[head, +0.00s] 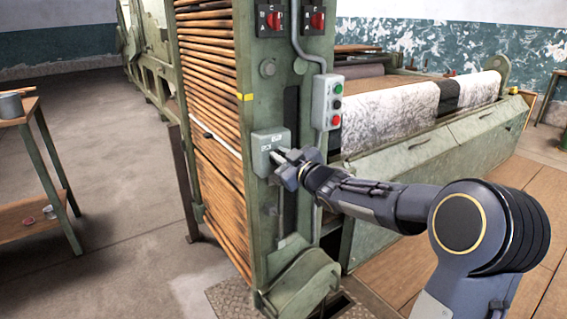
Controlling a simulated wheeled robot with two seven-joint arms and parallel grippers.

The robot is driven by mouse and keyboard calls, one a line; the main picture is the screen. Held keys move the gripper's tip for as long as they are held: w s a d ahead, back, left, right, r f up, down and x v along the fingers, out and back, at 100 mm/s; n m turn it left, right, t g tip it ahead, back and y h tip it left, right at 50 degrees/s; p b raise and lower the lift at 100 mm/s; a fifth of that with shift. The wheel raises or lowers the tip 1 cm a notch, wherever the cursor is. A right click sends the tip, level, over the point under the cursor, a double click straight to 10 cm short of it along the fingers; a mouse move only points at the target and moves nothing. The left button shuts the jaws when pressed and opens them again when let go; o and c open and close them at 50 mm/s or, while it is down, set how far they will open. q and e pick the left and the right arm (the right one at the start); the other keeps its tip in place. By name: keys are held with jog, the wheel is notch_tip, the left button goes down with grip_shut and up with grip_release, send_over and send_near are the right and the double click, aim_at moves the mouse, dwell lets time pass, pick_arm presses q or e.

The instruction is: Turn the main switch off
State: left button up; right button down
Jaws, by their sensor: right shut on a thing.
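A pale grey-green switch box (265,138) is mounted on the front of the green machine post, at mid-height. My right gripper (284,160) is at the lower right of this box, shut on its handle. The fingers hide most of the handle, and its exact position cannot be told. The lettering on the box is too small to read. My left gripper is not in view.
Two red rotary knobs on black plates, one left (273,20) and one right (317,20), sit higher on the machine. A grey push-button box (327,102) with green and red buttons hangs right of the post. Slatted wooden rods (208,70) fill the left side.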

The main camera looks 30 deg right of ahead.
jog(key=n+b, duration=0.1)
jog(key=n, duration=0.1)
jog(key=f+n+b, duration=0.1)
jog(key=n+b, duration=0.1)
jog(key=a+n+b, duration=0.1)
jog(key=n+b, duration=0.1)
jog(key=shift+f, duration=0.3)
jog(key=n+b, duration=0.1)
jog(key=n, duration=0.1)
jog(key=n+b, duration=0.2)
jog(key=shift+a+f+n, duration=0.15)
jog(key=shift+f+n, duration=0.15)
jog(key=shift+f, duration=0.1)
jog(key=shift+f+n+b, duration=0.1)
jog(key=shift+n+b, duration=0.5)
jog(key=shift+n, duration=0.5)
jog(key=c, duration=1.5)
grip_release()
jog(key=shift+o, duration=0.2)
